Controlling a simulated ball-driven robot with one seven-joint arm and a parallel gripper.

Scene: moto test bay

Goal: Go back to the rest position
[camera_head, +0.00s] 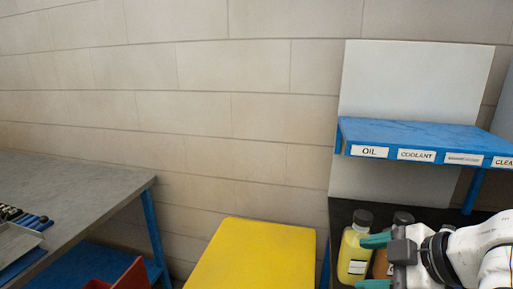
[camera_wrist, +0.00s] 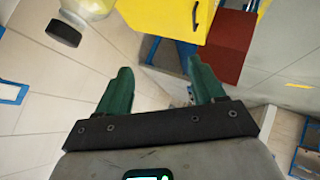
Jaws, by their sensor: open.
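My gripper (camera_head: 376,262) is at the lower right of the head view, in front of the dark bench under the blue shelf. Its two green fingers are apart with nothing between them, as the wrist view also shows (camera_wrist: 162,90). A yellow-filled bottle with a dark cap (camera_head: 354,250) stands on the bench just left of the fingers. In the wrist view a clear bottle with a dark cap (camera_wrist: 64,33) shows at the upper left, apart from the fingers. A brown bottle (camera_head: 383,264) is partly hidden behind my gripper.
The blue shelf (camera_head: 420,133) with labels such as OIL and COOLANT hangs above the bench (camera_head: 342,212), close to my arm. A yellow cabinet (camera_head: 255,255) stands left of it. A grey workbench (camera_head: 75,185) with tools is at the left. A red object (camera_head: 130,276) lies low there.

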